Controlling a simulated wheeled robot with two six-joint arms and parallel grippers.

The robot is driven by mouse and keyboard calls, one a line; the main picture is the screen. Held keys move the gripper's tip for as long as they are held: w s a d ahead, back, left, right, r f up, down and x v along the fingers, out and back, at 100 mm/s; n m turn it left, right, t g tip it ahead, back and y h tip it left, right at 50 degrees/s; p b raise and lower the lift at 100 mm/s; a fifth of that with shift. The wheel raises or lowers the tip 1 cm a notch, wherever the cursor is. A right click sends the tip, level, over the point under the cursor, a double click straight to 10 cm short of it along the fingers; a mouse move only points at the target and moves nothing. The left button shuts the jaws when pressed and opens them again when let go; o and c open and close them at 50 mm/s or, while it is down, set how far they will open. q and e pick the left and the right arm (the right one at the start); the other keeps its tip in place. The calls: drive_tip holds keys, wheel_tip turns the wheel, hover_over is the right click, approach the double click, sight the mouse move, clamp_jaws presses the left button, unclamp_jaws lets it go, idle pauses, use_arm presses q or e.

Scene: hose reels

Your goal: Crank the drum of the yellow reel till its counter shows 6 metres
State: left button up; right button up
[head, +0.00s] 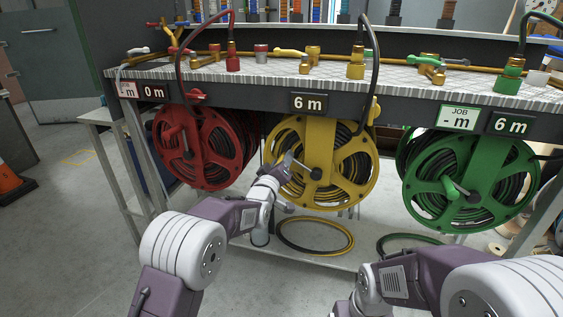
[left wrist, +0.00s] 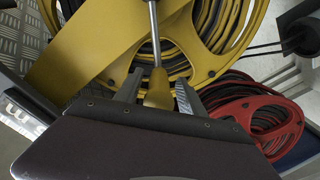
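The yellow reel (head: 341,187) hangs in the middle under the bench, with dark hose wound on its drum. Its counter (head: 309,102) reads 6 m. My left gripper (head: 281,168) is at the left of the yellow reel's face, by its crank (head: 301,164). In the left wrist view the crank's yellow handle (left wrist: 158,90) stands between the two fingers of my left gripper (left wrist: 157,97), with its metal rod leading up. The fingers look apart, with a gap beside the handle. My right gripper is out of view; only part of that arm shows.
A red reel (head: 187,167) with a 0 m counter (head: 154,92) hangs left. A green reel (head: 475,200) with a 6 m counter (head: 510,124) and a JOB plate (head: 459,117) hangs right. Loose hose coils (head: 314,251) lie on the shelf below.

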use_arm(q)
drive_tip(key=shift+s+r, duration=0.1)
drive_tip(key=shift+s+a+r+p, duration=0.1)
drive_tip(key=shift+s+p, duration=0.2)
drive_tip(key=shift+p, duration=0.05)
drive_tip(key=p+v, duration=0.1)
drive_tip(key=v, duration=0.7)
drive_tip(key=shift+s, duration=0.1)
